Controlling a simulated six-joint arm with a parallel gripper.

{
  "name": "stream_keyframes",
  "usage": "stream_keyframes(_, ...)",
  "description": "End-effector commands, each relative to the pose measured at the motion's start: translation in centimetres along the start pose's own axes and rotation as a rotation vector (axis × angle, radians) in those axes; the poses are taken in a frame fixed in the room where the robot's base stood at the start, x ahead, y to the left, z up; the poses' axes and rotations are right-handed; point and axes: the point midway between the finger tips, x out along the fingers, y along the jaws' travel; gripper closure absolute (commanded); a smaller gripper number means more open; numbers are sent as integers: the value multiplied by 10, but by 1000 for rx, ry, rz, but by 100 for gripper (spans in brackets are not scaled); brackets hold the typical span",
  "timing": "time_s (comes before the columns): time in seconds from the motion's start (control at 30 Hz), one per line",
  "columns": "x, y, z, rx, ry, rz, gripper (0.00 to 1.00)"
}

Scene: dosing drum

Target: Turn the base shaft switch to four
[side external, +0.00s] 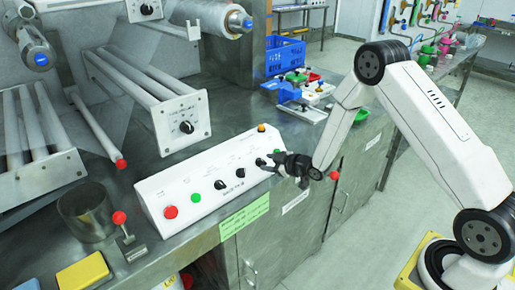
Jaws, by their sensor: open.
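A white control panel (155,190) sits on the metal bench. It carries a red button (170,212), a green button (195,198) and black rotary switches in a row, among them one at the left (220,186), one in the middle (240,172) and one further right (260,162). The printed labels are too small to read, so I cannot tell which is the base shaft switch or its setting. My gripper (268,166) is open at the panel's right end, with its fingers close to the right-hand switch. I cannot tell whether they touch it. My gripper partly hides the panel's right end.
Another black knob (186,127) is on a roller unit behind the panel. A red-topped lever (121,219), a metal cup (88,211) and a yellow block (83,272) stand at the left. A blue crate (285,57) is behind. Floor at the right is clear.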

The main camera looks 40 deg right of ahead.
Motion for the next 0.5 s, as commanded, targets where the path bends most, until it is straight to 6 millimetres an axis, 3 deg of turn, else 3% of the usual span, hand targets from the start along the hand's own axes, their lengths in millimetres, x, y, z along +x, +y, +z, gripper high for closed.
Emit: stream_keyframes(0.5,-50,0,0,0,-1,0,49)
